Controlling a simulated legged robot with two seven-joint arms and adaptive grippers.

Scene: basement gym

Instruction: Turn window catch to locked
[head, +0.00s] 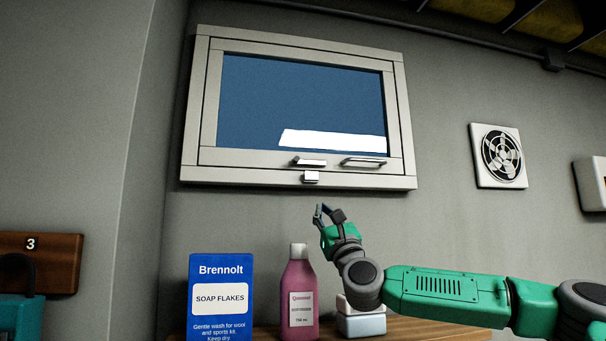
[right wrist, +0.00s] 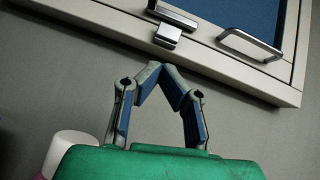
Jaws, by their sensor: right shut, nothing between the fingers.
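The window (head: 300,110) has a pale frame and blue glass, high on the grey wall. Its catch (head: 310,162) is a short metal lever at the bottom middle of the sash, lying roughly along the sash. A small metal keeper (head: 311,177) sits just below it on the frame. The right wrist view also shows the catch (right wrist: 172,16) and the keeper (right wrist: 168,36). My right gripper (head: 319,208) is shut and empty, below the keeper and apart from it. Its fingertips meet in the right wrist view (right wrist: 160,70). My left gripper is not in view.
A bar handle (head: 364,162) is right of the catch. Below, a blue soap flakes box (head: 221,297), a pink bottle (head: 299,295) and a pale block-like item (head: 361,322) stand on a wooden shelf (head: 430,325). A fan (head: 498,156) is on the wall to the right.

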